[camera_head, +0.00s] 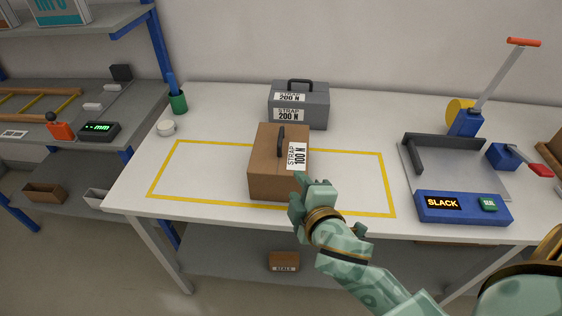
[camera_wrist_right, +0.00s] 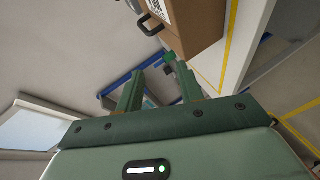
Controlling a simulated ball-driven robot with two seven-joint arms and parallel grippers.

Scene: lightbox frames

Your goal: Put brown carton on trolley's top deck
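The brown carton (camera_head: 272,178) stands upright on the white bench, inside the yellow outlined area. It has a dark top handle (camera_head: 281,139) and a white label reading STRAP 100 N. My right gripper (camera_head: 309,183) is at the carton's near right side in the head view. In the right wrist view the fingers (camera_wrist_right: 153,68) are spread with nothing between them, and the carton (camera_wrist_right: 197,27) and its handle (camera_wrist_right: 149,25) are beyond the fingertips. Whether a finger touches the carton I cannot tell. My left gripper is not in view. I see no trolley I can make out.
A grey carton (camera_head: 313,112) labelled 200 N stands behind the brown one. A green pen cup (camera_head: 178,103) and white roll (camera_head: 166,128) are at the left. The yellow area's left part is clear.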

